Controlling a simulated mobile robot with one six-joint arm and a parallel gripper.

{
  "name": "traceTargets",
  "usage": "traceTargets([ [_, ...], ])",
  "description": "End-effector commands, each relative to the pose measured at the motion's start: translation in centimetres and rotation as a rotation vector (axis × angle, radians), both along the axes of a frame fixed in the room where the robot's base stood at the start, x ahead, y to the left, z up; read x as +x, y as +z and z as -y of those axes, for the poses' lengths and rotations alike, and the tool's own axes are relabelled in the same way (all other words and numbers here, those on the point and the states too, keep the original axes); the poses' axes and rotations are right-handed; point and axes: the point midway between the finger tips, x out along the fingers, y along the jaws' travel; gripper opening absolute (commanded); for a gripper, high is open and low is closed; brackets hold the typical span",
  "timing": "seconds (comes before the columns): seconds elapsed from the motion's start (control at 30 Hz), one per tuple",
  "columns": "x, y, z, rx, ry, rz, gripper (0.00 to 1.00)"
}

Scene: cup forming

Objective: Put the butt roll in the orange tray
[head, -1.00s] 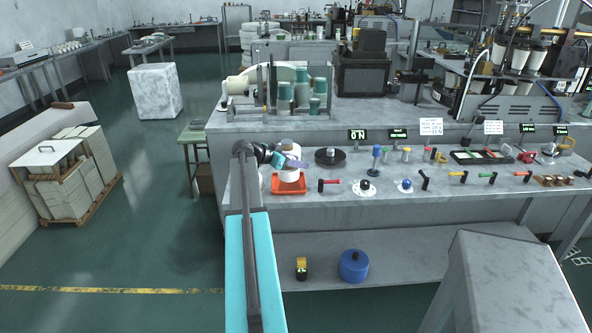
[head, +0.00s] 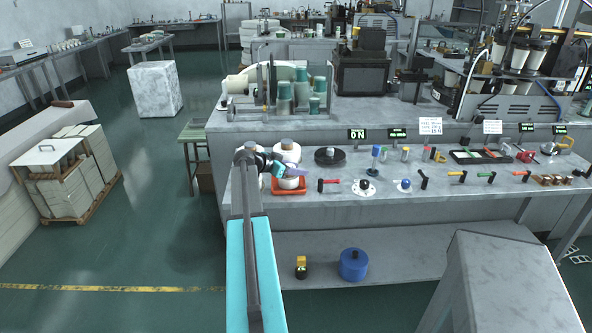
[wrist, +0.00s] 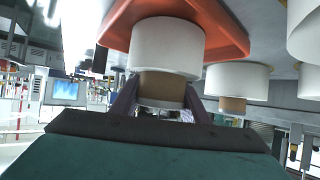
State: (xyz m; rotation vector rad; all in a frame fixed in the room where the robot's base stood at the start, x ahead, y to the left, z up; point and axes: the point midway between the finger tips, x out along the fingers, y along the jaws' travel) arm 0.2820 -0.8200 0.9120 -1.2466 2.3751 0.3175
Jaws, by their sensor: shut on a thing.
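The butt roll is a short white roll with a brown core; it shows in the wrist view (wrist: 166,48) and low at the tray in the head view (head: 290,184). My gripper (wrist: 162,100) is shut on its core, one finger on each side; in the head view my gripper (head: 284,170) partly covers the roll. The orange tray (head: 289,192) lies on the bench front at the left. In the wrist view the tray (wrist: 222,28) is behind the roll's far end. The roll is within the tray's outline; whether it touches the floor is hidden.
More white rolls with brown cores stand nearby, one in the wrist view (wrist: 237,80) and one behind the tray in the head view (head: 287,150). A black disc (head: 330,156) and a red-handled tool (head: 328,182) are to the right. The raised shelf is behind.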

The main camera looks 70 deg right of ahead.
Motion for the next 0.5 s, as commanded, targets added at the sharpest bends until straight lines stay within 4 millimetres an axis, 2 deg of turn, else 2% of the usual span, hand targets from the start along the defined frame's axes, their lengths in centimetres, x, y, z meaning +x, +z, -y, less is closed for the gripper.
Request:
traceTargets([
  [0.1,0.01,-0.25,0.0,0.0,0.0,0.0,0.16],
  [0.13,0.01,-0.2,-0.01,0.0,0.0,0.0,0.44],
  [0.23,0.02,-0.16,-0.01,0.0,0.0,0.0,0.6],
  [0.5,0.03,-0.15,-0.02,0.0,0.0,0.0,0.6],
])
